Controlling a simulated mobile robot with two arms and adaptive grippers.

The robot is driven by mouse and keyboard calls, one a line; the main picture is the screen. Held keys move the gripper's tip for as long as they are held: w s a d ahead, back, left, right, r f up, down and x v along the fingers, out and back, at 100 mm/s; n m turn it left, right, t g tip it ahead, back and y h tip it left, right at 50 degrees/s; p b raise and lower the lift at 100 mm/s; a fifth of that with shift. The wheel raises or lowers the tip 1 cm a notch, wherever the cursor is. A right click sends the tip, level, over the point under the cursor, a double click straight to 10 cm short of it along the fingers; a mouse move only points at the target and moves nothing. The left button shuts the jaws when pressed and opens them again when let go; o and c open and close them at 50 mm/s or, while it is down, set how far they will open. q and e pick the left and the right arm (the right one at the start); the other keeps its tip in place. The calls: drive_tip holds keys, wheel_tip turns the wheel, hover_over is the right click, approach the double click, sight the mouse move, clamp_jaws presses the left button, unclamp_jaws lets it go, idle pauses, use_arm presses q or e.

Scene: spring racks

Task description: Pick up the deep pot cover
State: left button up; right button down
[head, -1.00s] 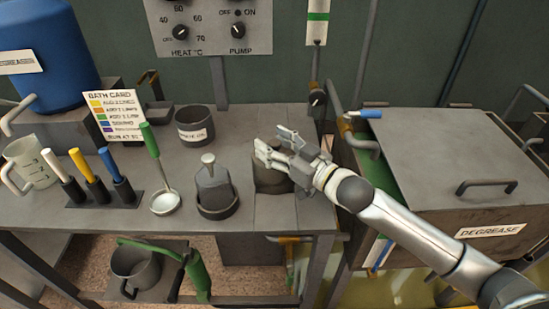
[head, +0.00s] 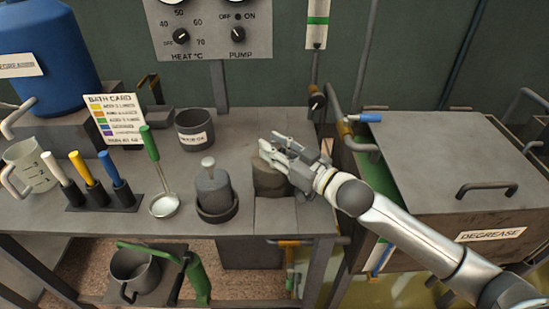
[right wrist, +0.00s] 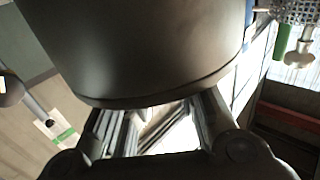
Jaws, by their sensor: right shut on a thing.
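The deep pot cover seems to be the dark, round, deep-walled piece (head: 268,182) at the right end of the grey bench. My right gripper (head: 275,150) reaches in from the right over it and is shut on it. In the right wrist view, a large dark rounded wall (right wrist: 155,50) with a rim fills the space between the fingers. I cannot tell whether it is lifted clear of the bench. The fingers hide part of its top. My left gripper is not in view.
A knobbed grey piece (head: 212,185) sits in a round dish just left of the gripper. A labelled dark pot (head: 194,128), a ladle with a green handle (head: 151,146) and a tool rack (head: 103,196) stand further left. The degrease tank (head: 440,165) is at the right.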

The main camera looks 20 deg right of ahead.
drive_tip(key=shift+r, duration=0.1)
drive_tip(key=shift+r, duration=0.6)
wheel_tip(320, 180, up, 2)
drive_tip(key=shift+r, duration=0.15)
drive_tip(key=s+a+r+p, duration=0.1)
drive_tip(key=s+r+p, duration=0.6)
drive_tip(key=s, duration=0.7)
wheel_tip(320, 180, up, 2)
drive_tip(key=shift+a+r, duration=0.2)
drive_tip(key=shift+a, duration=0.2)
